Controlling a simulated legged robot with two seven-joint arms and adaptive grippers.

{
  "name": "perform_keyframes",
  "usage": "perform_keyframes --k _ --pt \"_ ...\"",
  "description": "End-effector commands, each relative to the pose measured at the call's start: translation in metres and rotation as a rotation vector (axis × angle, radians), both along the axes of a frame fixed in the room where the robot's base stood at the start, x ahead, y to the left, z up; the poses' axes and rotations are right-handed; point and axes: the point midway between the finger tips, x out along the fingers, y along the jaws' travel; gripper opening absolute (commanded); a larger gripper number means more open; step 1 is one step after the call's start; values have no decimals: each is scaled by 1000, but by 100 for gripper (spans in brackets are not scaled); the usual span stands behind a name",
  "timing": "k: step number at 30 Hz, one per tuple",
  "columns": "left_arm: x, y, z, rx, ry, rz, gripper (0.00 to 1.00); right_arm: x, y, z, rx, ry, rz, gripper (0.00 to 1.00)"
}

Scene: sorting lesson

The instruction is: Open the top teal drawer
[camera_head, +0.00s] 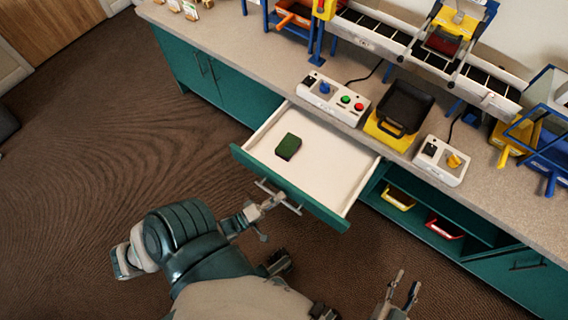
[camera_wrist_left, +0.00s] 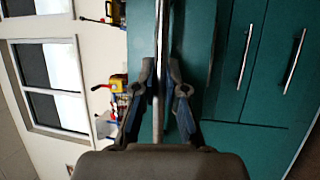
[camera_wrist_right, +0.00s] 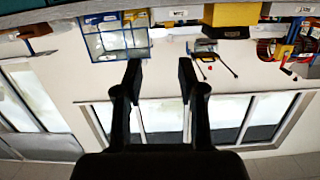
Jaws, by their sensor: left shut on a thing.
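The top teal drawer (camera_head: 330,213) stands pulled well out of the counter, its white inside showing from above. A dark green block (camera_head: 288,146) lies inside on the drawer floor. My left gripper (camera_head: 274,199) is at the drawer's front, shut on its metal bar handle (camera_head: 292,207). In the left wrist view the handle (camera_wrist_left: 160,35) runs between the fingers of my left gripper (camera_wrist_left: 161,78). My right gripper (camera_head: 408,279) is open and empty, low to the right of the drawer; its parted fingers also show in the right wrist view (camera_wrist_right: 160,70).
On the counter (camera_head: 245,62) above stand two control boxes (camera_head: 333,98) (camera_head: 440,160), a black tray (camera_head: 405,105) on a yellow base and a conveyor (camera_head: 370,35). Right of the drawer is an open shelf with a yellow bin (camera_head: 398,199) and a red bin (camera_head: 443,228). The floor at left is clear.

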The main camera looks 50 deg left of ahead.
Motion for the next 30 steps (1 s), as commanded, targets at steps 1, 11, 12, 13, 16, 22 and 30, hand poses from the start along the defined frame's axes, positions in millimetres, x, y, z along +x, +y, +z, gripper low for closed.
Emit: perform_keyframes --k 1,11,12,13,16,22,30 --pt "-7 -1 -4 2 15 0 0 -1 -1 -2 -7 22 -1 40" --pt "-19 -4 -5 1 15 0 0 -5 -3 -13 -24 86 -2 40" --pt "-19 -4 -5 1 15 0 0 -5 -3 -14 -24 87 -2 40" --pt "-20 -4 -5 1 15 0 0 -5 -3 -14 -24 87 -2 40" --pt "-19 -4 -6 2 16 0 0 -5 -3 -14 -24 87 -2 40" --pt "-19 -4 -5 1 14 0 36 -5 -3 -13 -24 85 -2 40" --pt "-18 -4 -2 1 6 -1 37 -5 -3 -13 -24 85 -2 40"
